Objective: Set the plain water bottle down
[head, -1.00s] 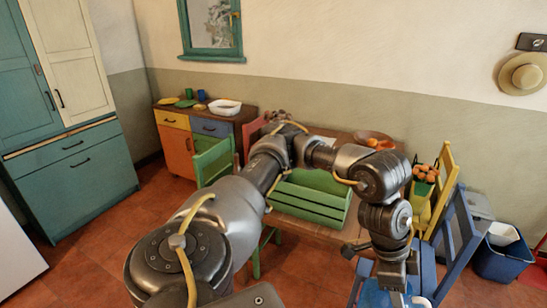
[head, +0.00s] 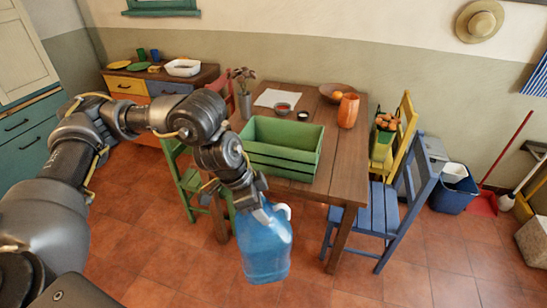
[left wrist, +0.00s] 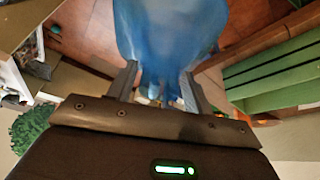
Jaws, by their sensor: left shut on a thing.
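The plain water bottle (head: 264,247) is a large translucent blue jug with a pale handle at its top right. It hangs roughly upright in front of the table's near edge, over the tiled floor. My left gripper (head: 260,207) is shut on its top. In the left wrist view, the blue bottle (left wrist: 170,35) fills the space beyond the two fingers (left wrist: 158,92). The fingertips are partly hidden against the bottle. My right gripper shows in neither view.
A wooden table (head: 345,165) carries a green crate (head: 283,160), an orange vase (head: 348,111) and a bowl (head: 330,91). A blue chair (head: 385,212) stands at its right and a green chair (head: 190,182) at its left. Floor at front right is clear.

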